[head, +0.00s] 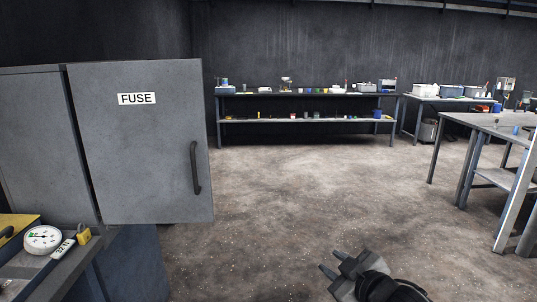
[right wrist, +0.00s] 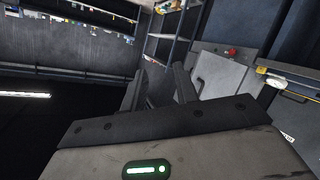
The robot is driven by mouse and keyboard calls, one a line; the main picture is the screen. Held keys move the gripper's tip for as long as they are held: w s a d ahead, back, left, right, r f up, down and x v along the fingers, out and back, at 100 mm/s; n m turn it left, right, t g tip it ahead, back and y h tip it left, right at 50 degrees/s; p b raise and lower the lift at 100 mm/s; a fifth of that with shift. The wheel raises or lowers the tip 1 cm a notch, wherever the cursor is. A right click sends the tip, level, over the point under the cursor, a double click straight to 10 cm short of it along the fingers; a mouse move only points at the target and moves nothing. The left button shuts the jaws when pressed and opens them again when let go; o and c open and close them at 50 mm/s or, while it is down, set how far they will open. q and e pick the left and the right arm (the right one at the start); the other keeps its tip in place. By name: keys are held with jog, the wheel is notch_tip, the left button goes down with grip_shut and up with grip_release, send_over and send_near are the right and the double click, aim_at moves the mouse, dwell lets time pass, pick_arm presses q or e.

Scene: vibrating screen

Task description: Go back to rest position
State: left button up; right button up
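My right gripper (head: 333,262) shows at the bottom of the head view, over bare floor. Its two fingers stand apart with nothing between them. In the right wrist view the same gripper (right wrist: 158,70) is also open and empty, with a gap between the dark fingers. My left gripper is in neither view.
A grey cabinet door marked FUSE (head: 140,175) with a dark handle (head: 195,167) stands at the left. A dial gauge (head: 42,239) and a yellow padlock (head: 83,235) are at the lower left. A workbench (head: 485,122) stands at the right. The middle floor is clear.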

jog(key=s+d+f+m+g+h, duration=0.1)
jog(key=s+d+f, duration=0.3)
jog(key=s+f, duration=0.45)
jog(key=s+d+f+m+g+h, duration=0.15)
jog(key=s+d+f, duration=0.35)
jog(key=s, duration=0.6)
jog(key=s+d+f+g+h, duration=0.1)
jog(key=s+d+f+g, duration=0.15)
jog(key=s+f, duration=0.6)
jog(key=a+r+m+t, duration=0.1)
jog(key=a+m, duration=0.4)
jog(key=a, duration=0.5)
jog(key=shift+w+a+t+y, duration=0.15)
jog(key=shift+w+t+y, duration=0.1)
jog(key=shift+t+y, duration=0.1)
jog(key=shift+r, duration=0.1)
